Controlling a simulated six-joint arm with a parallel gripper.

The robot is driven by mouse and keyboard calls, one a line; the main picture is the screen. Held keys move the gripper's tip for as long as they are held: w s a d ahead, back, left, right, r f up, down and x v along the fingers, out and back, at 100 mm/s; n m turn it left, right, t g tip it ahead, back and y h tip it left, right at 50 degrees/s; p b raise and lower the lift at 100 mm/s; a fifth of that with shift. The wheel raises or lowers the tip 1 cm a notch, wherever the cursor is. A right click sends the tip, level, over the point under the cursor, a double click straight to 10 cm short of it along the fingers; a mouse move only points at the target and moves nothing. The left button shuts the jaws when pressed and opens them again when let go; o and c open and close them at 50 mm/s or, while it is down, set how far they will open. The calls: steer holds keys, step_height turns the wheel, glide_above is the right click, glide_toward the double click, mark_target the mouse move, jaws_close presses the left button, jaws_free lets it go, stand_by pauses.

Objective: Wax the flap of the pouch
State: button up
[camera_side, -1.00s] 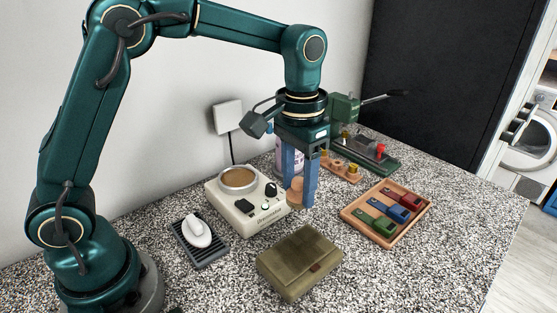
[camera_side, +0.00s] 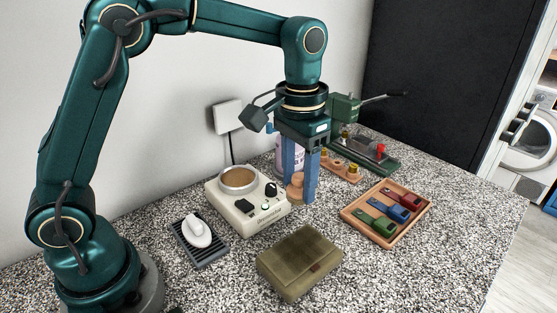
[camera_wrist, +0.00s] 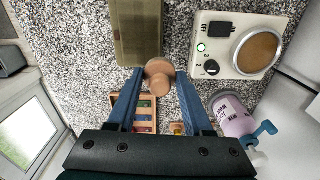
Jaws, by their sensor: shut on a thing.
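My gripper (camera_side: 299,192) is shut on a round wooden applicator (camera_side: 295,187) and holds it above the counter, beside the warmer's front right corner. In the wrist view the applicator (camera_wrist: 158,82) sits between the blue fingertips (camera_wrist: 160,74). The olive pouch (camera_side: 298,258) lies on the counter in front, apart from the gripper, its flap folded down. The pouch (camera_wrist: 137,38) is also at the top of the wrist view. The cream warmer (camera_side: 247,215) has a round pot of brown wax (camera_side: 238,178) on top. The applicator's working face is not clear.
A wooden tray (camera_side: 400,232) with green, blue and red tools lies right. A grey rack (camera_side: 211,252) with a white object is left. A pink-lilac canister (camera_wrist: 232,117), a small wooden stand (camera_side: 349,173) and a green press (camera_side: 372,155) are behind. Counter between pouch and tray is clear.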

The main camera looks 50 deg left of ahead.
mark_target(326, 255)
steer(key=shift+s+f, duration=0.2)
steer(key=s, duration=0.6)
steer(key=shift+w+f, duration=0.2)
steer(key=shift+f, duration=2.85)
steer(key=shift+d+f, duration=0.25)
steer(key=shift+f, duration=0.5)
jaws_close()
steer(key=shift+d, duration=3.4)
steer(key=shift+w, duration=1.1)
steer(key=shift+a+f, duration=0.1)
steer(key=shift+a, duration=3.65)
steer(key=shift+w+d, duration=0.1)
steer(key=shift+w, duration=0.75)
steer(key=shift+d, duration=3.7)
steer(key=shift+w, duration=1.1)
steer(key=shift+a, duration=3.8)
steer(key=shift+d+r, duration=0.1)
steer(key=shift+r, duration=0.85)
steer(key=shift+s+r, duration=0.1)
steer(key=shift+r, duration=3.05)
